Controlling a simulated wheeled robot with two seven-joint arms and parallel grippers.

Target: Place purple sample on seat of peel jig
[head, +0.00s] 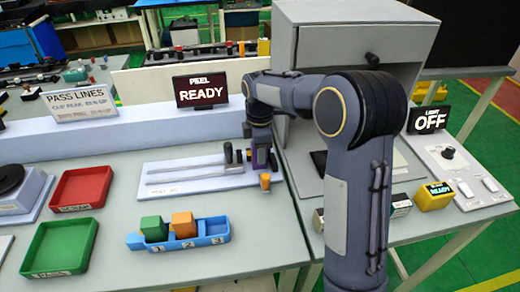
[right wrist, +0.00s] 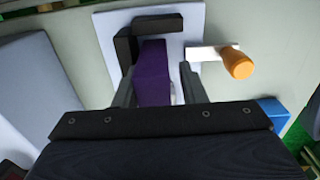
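The peel jig (head: 185,178) is a white plate with long rails, dark blocks at its right end and an orange-knobbed lever (head: 265,181). The purple sample (right wrist: 153,68) is at the jig's right end, beside the dark blocks (right wrist: 150,27) in the right wrist view. My right gripper (right wrist: 158,82) has one finger on each side of the sample. A gap shows between the sample and the right-hand finger, so it looks open around the sample. The sample's underside is hidden, so I cannot tell its exact contact with the seat. My left gripper is not in view.
A blue tray (head: 205,240) holds a green and an orange sample; slot 3 is empty. A red tray (head: 82,188) and a green tray (head: 63,247) lie at left. The sign (head: 200,90) reads PEEL READY. A grey booth (head: 315,40) stands behind my right arm.

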